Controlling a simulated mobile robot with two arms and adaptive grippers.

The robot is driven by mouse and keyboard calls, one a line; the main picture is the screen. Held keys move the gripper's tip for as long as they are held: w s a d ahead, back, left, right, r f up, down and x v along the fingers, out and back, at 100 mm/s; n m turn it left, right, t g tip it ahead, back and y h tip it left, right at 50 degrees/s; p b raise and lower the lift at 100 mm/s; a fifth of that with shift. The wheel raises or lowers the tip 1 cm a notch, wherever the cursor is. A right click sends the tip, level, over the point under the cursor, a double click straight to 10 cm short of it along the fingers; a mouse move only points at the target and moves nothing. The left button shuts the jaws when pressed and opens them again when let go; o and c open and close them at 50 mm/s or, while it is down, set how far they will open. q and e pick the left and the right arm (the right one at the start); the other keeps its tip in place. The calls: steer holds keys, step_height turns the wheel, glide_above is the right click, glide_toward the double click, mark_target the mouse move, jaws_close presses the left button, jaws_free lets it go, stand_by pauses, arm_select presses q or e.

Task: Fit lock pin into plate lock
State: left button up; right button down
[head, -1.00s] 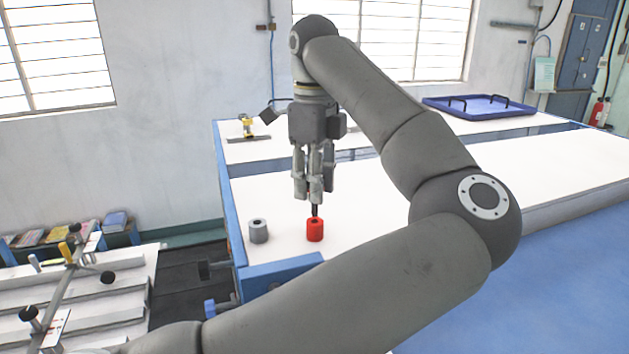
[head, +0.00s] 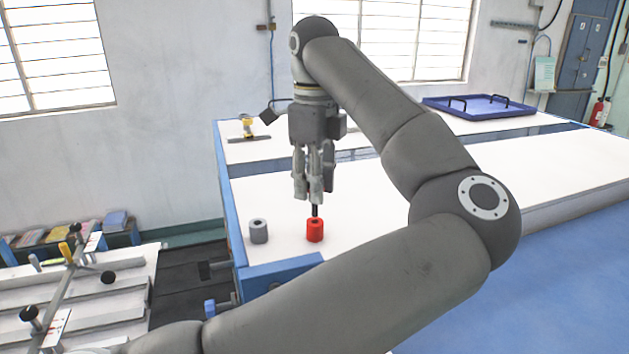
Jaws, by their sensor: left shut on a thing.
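My left gripper (head: 315,190) points straight down over the white table and is shut on a dark, thin lock pin (head: 314,211). The pin hangs upright below the fingertips, directly above a red cylinder with a hole in its top (head: 314,231). The pin's lower end meets the top of the red cylinder in the picture; I cannot tell if it is inside the hole. A grey cylinder with a hole (head: 258,231) stands to the left on the table. I cannot tell which cylinder is the plate lock. My right gripper is not in view.
The white table (head: 275,195) has a blue frame and is clear around the cylinders. A rack with rods (head: 70,265) stands at the lower left.

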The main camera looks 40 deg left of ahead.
arm_select(q)
steer(key=shift+f+b, duration=1.85)
steer(key=shift+f, duration=0.4)
steer(key=o, duration=1.2)
steer(key=shift+r, duration=0.15)
step_height(320, 180, up, 12)
steer(key=shift+f, duration=0.1)
steer(key=shift+f, duration=0.1)
